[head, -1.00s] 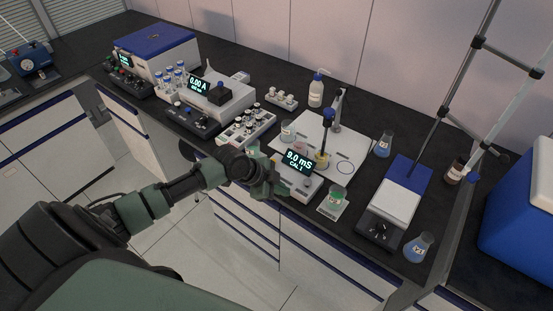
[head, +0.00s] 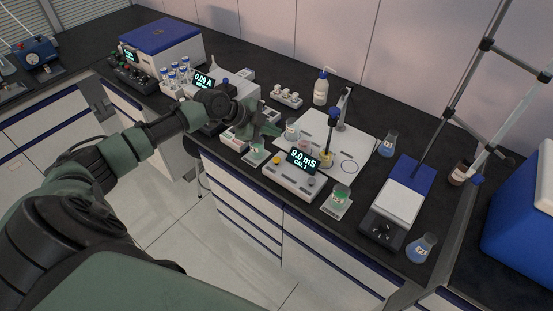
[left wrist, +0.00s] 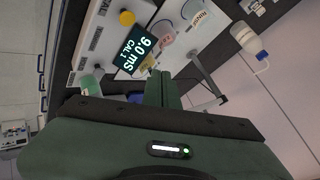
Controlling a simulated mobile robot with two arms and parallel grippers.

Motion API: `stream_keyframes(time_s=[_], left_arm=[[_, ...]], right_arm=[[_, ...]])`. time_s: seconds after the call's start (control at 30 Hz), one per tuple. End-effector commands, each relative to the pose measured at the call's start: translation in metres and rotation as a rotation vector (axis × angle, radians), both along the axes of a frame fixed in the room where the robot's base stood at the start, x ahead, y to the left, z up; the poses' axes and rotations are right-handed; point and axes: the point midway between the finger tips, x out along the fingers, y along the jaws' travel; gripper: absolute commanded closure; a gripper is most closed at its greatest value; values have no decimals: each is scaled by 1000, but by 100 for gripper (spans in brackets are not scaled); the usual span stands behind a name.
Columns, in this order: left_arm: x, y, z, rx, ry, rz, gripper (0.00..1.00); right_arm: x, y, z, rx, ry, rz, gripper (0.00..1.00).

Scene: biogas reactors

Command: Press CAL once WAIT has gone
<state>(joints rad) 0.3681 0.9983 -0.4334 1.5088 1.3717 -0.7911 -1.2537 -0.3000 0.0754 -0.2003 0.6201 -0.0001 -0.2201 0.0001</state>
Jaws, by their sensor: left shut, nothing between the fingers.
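The meter (head: 292,178) is a pale box at the counter's front edge. Its dark display (head: 303,161) reads about 9.0 mS with CAL 1 below; the left wrist view shows this display (left wrist: 134,50) more clearly, and no WAIT is on it. A yellow button (head: 277,160) sits at the left of the meter's top; it also shows in the left wrist view (left wrist: 127,18), beside a partly cut-off CAL label. My left gripper (head: 272,128) is shut and empty, raised behind and left of the button, apart from it. My right gripper is not in view.
A green-liquid beaker (head: 341,194) stands right of the meter, another beaker (head: 257,153) left of it. Behind are a white stand plate (head: 350,150) with a probe (head: 331,135) and a wash bottle (head: 321,88). A blue-liquid flask (head: 421,247) stands farther right.

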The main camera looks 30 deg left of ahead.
Motion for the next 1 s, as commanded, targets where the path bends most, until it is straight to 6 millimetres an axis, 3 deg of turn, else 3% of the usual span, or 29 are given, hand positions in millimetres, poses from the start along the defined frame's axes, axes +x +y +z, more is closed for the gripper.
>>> stream_keyframes(time_s=[0.27, 0.7, 1.0], left_arm=[[0, 0, -21, -1, 1, 0, 100], [0, 0, -83, -1, 0, 1, 100], [0, 0, -88, 0, 0, 0, 100]], right_arm=[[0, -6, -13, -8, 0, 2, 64], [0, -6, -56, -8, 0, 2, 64], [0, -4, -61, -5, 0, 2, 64]])
